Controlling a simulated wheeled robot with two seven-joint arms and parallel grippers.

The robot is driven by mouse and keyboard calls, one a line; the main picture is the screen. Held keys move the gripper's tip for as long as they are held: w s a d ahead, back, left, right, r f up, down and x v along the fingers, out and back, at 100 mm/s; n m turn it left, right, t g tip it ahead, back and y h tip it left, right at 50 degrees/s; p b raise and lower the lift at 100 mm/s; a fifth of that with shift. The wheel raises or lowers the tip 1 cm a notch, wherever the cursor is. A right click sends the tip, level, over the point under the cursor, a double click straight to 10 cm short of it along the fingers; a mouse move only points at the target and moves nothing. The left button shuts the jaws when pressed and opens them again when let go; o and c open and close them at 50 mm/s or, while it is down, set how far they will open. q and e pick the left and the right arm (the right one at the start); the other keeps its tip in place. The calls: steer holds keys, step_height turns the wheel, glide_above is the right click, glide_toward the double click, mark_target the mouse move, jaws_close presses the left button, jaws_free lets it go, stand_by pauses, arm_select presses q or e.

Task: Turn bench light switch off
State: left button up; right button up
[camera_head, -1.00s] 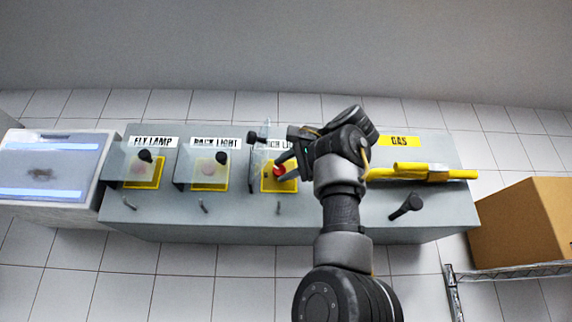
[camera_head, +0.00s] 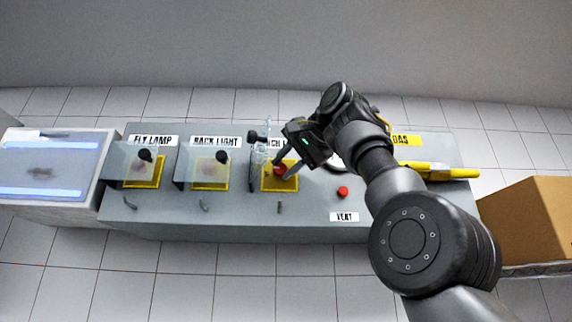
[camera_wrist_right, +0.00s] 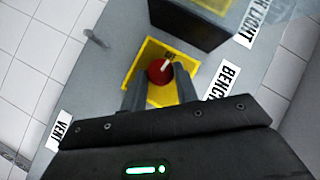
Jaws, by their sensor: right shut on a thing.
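The bench light switch (camera_head: 279,169) is a red knob on a yellow plate, under a partly hidden "BENCH LIGHT" label. In the right wrist view the red knob (camera_wrist_right: 160,71) carries a white pointer mark. My right gripper (camera_head: 284,174) reaches down to it from the right, and its fingers (camera_wrist_right: 160,88) are shut on the knob, one on each side. The clear cover (camera_head: 262,132) of this switch stands raised behind it, with its black handle at the left. My left gripper is not in view.
The fly lamp switch (camera_head: 144,172) and back light switch (camera_head: 209,172) sit left under lowered clear covers. A red vent button (camera_head: 343,192) is right of the gripper. The yellow gas handle (camera_head: 440,171) and a cardboard box (camera_head: 535,225) are farther right.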

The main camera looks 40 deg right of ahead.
steer(key=shift+f, duration=0.1)
stand_by(0.3)
steer(key=o, duration=1)
steer(key=shift+a, duration=0.1)
steer(key=shift+s, duration=0.1)
steer(key=v, duration=1)
steer(key=shift+s+r, duration=0.25)
steer(key=shift+s, duration=0.1)
